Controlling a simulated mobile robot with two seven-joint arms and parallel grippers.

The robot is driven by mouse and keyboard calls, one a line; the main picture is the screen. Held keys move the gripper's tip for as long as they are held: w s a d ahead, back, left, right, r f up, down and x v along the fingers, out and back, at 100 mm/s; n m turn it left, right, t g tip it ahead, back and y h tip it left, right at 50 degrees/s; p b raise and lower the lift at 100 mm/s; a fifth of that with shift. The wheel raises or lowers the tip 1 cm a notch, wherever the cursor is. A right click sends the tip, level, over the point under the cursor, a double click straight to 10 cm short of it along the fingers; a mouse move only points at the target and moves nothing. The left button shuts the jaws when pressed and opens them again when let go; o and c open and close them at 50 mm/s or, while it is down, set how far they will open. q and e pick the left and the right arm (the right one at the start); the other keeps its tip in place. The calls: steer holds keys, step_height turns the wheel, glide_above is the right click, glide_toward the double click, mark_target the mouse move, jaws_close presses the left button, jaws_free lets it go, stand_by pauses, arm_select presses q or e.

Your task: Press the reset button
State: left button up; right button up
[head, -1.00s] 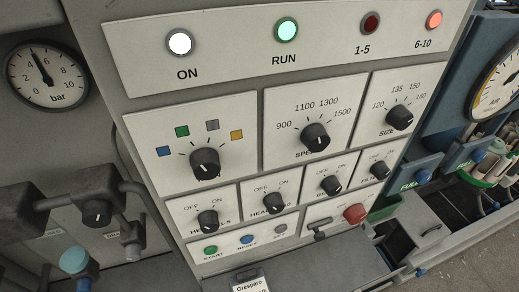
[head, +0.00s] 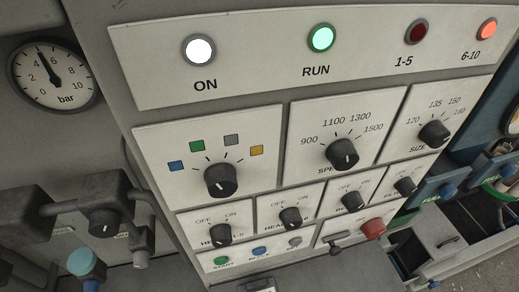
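The reset button (head: 260,251) is a small blue push button low on the grey control panel in the head view. Its label below is small and partly blurred. The green start button (head: 222,261) sits to its left and a grey button (head: 295,242) to its right, all in one row. Neither of my grippers shows in the head view, and nothing touches the reset button.
Above are several black knobs, such as the speed knob (head: 342,154), and lamps, with the white ON lamp (head: 199,49) and green RUN lamp (head: 321,38) lit. A red knob (head: 373,229) sits right of the button row. Pipes and a valve (head: 105,222) stand out at left.

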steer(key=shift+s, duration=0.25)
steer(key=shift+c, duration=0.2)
